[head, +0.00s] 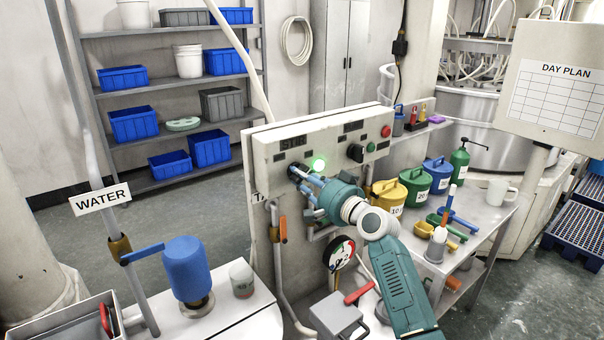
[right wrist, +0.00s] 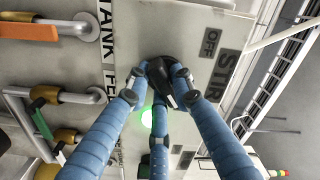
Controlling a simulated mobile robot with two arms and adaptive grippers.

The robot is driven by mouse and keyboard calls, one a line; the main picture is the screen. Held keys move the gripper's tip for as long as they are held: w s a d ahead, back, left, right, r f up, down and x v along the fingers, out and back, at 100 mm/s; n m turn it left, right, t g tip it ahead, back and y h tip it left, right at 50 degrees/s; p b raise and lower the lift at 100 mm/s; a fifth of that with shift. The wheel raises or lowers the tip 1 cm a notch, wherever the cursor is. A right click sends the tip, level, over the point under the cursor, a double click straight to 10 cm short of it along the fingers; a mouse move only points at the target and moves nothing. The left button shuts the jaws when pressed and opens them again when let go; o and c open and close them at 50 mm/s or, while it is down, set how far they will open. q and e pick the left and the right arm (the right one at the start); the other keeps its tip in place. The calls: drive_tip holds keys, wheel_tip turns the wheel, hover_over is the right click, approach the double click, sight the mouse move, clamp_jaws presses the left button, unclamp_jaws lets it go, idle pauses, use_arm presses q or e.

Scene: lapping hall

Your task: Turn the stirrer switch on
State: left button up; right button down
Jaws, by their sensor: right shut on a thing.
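The pale control panel (head: 267,150) stands in the middle of the head view. The stirrer switch is a black knob (right wrist: 161,78) next to the STIR and OFF labels (right wrist: 210,42) in the right wrist view. My right gripper (head: 298,174) is shut on this knob, its blue fingers around it. In the head view the fingers hide most of the knob. A green lamp (head: 318,163) glows beside it and also shows in the right wrist view (right wrist: 147,118). I cannot tell which mark the knob points to. My left gripper is not in view.
A second black knob (head: 355,153) and a red button (head: 386,131) sit further right on the panel. An orange-handled valve (head: 283,229) and a gauge (head: 341,253) are below. Colored cans (head: 413,180) stand on the right bench. A blue cylinder (head: 187,268) stands front left.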

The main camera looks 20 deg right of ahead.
drive_tip(key=shift+f+m, duration=0.1)
drive_tip(key=shift+m, duration=0.5)
drive_tip(key=c, duration=1.5)
unclamp_jaws()
drive_tip(key=shift+s, duration=0.15)
drive_tip(key=v, duration=1.1)
drive_tip(key=shift+s+d, duration=0.15)
drive_tip(key=shift+s, duration=0.2)
